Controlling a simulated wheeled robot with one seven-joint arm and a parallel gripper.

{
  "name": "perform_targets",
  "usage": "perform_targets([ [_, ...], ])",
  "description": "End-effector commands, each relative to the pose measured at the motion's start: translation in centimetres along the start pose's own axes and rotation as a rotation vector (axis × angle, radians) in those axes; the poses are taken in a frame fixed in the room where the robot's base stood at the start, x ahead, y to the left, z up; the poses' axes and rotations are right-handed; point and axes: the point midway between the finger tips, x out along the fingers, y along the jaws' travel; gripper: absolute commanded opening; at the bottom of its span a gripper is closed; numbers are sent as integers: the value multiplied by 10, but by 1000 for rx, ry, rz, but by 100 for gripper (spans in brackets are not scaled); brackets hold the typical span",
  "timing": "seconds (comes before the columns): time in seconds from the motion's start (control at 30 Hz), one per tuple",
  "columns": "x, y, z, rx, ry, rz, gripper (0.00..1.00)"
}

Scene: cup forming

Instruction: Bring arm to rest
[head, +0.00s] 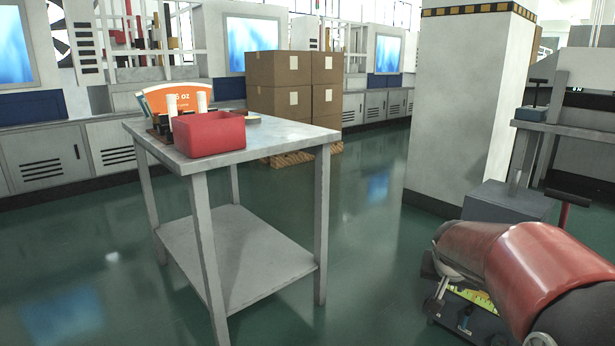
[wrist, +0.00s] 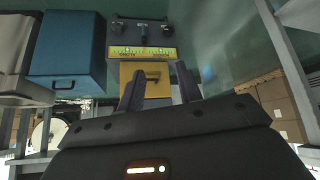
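My arm, with a red shell, reaches into the lower right of the head view. My gripper (wrist: 160,82) shows in the wrist view with its two dark fingers spread apart. I see nothing held between them. In the head view the gripper itself is not clearly visible.
A metal table (head: 250,262) at the left bears a red bin (head: 208,134), white cups (head: 202,102) and an orange sign (head: 168,98). Stacked cartons (head: 279,82) stand behind it. A white pillar (head: 460,105) stands right of centre. A dark unit with a yellow-green strip (head: 472,298) is below my arm. Green floor is clear mid-view.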

Motion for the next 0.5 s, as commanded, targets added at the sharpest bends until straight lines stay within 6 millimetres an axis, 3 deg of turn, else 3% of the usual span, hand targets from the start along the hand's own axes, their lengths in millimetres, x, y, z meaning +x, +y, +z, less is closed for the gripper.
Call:
perform_targets([
  [0.03,-28,-3,16,-23,-6,-24,35],
  [0.2,-98,-11,80,-125,-52,-104,35],
  [0.3,-129,-12,119,-190,-76,-151,35],
  [0.5,-165,-12,182,-296,-107,-228,35],
])
